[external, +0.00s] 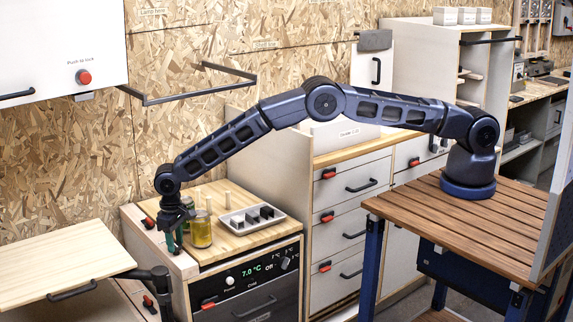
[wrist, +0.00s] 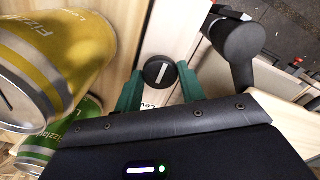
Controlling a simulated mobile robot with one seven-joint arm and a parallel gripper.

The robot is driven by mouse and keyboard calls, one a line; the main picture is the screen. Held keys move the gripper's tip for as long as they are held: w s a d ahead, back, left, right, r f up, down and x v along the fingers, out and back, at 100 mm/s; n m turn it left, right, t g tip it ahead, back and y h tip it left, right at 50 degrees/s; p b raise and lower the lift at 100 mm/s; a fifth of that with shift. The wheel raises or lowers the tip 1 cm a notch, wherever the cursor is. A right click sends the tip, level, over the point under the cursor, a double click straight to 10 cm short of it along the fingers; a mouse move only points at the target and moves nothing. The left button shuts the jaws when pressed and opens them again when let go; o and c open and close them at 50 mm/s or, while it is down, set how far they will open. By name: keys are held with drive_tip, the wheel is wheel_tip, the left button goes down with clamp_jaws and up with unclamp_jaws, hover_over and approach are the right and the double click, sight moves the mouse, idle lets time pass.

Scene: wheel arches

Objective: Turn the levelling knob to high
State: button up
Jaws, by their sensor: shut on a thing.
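The levelling knob (wrist: 158,71) is round and black with a white pointer line. In the wrist view it sits on a pale wooden strip, its line near upright and slightly tilted. A label starting "Lev" is partly covered below it. My gripper (wrist: 160,76) has its green fingers on either side of the knob and is shut on it. In the external view my gripper (external: 175,243) points down at the left front of the wooden-topped cooler unit (external: 235,243), where it hides the knob.
A yellow can (external: 201,232) stands close right of my gripper; it also shows in the wrist view (wrist: 50,60), with a green can (wrist: 62,135) near it. A tray (external: 251,219) lies farther right. A black arm bracket (external: 160,285) and wooden shelf (external: 60,262) are at the left.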

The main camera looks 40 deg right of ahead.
drive_tip(key=shift+w+a+r+m, duration=0.1)
drive_tip(key=shift+m, duration=0.3)
drive_tip(key=o, duration=1)
wheel_tip(320, 180, up, 11)
drive_tip(key=shift+f, duration=0.15)
